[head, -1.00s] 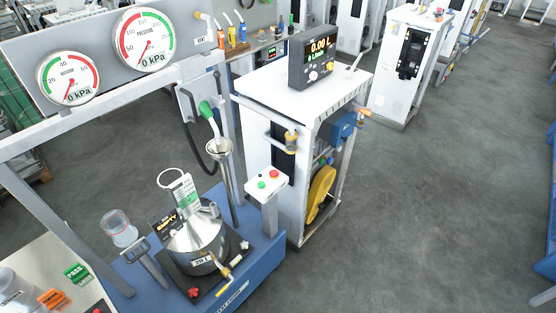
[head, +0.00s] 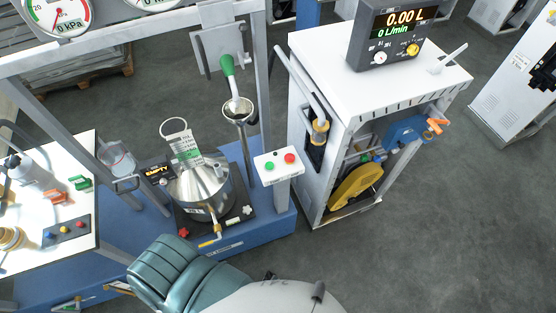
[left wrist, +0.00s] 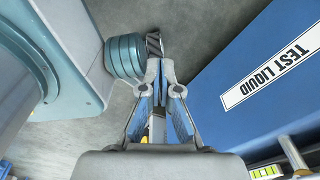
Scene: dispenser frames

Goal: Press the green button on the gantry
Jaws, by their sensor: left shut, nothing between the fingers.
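The green button (head: 268,167) is a small round button on top of a white control box (head: 279,177). A red button (head: 290,158) sits to its right on the same box. The box stands on a post at the front right of the blue gantry base (head: 258,207), and nothing covers the buttons. My left gripper (left wrist: 163,68) shows only in the left wrist view. It is shut and empty, beside a blue panel labelled "TEST LIQUID" (left wrist: 281,68). The green button is not in that view. My right gripper is in neither view.
A steel vessel (head: 203,190) stands left of the control box. A white dispenser cabinet (head: 350,90) stands to the right. A white bench (head: 60,170) is at the left. Grey floor is free at the lower right.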

